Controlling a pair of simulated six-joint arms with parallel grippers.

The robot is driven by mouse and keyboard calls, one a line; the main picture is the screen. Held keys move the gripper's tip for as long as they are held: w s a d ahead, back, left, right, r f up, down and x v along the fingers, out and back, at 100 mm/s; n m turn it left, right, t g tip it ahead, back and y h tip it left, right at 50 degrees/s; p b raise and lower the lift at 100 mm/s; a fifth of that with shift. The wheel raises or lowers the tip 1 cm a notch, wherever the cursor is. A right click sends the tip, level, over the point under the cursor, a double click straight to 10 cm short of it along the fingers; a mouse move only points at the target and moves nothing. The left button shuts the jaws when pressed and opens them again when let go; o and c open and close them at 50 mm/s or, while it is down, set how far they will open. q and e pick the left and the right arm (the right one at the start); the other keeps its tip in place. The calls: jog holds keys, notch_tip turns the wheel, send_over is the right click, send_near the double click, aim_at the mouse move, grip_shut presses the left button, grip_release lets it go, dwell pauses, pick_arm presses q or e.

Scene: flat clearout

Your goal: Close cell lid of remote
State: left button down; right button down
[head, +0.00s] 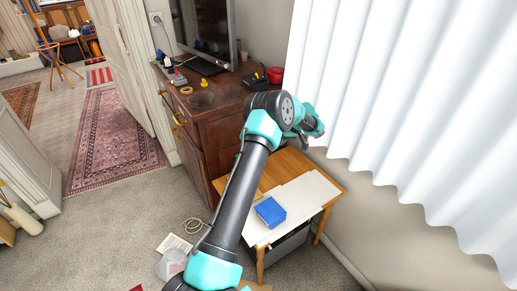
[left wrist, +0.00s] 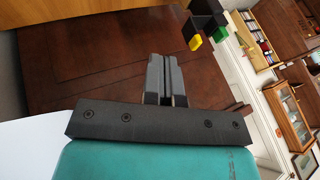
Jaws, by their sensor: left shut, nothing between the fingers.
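My left gripper (left wrist: 165,78) shows in the left wrist view with its two dark fingers together and nothing between them. It is over or beside a dark reddish-brown wood surface (left wrist: 95,60). In the head view my arm reaches from the bottom toward the dresser's right end, and its fingertips cannot be made out. A black object with yellow and green parts (left wrist: 208,22) lies beyond the fingertips, up and right in the left wrist view, apart from them. I cannot tell whether it is the remote. No remote or cell lid can be clearly made out. My right gripper is not in view.
The brown dresser (head: 200,120) holds a screen (head: 208,30), a red item (head: 275,75) and several small things. A small table (head: 325,188) with a blue box (head: 270,212) stands below my arm. A white curtain (head: 400,90) hangs at right. Carpet is open at left.

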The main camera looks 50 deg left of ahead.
pick_arm(q)
jog(key=a+r, duration=0.1)
jog(key=a+r+n, duration=0.1)
jog(key=r, duration=0.1)
jog(key=shift+w+a+g+y, duration=0.2)
jog(key=shift+g+y, duration=0.1)
jog(key=shift+y, duration=0.1)
jog(key=shift+f, duration=0.1)
jog(key=s+a+f, duration=0.5)
jog(key=s+f, duration=0.2)
jog(key=s, duration=0.1)
jog(key=shift+a+f, duration=0.2)
jog(key=shift+f, duration=0.05)
jog(key=shift+d, duration=0.1)
dwell(0.3)
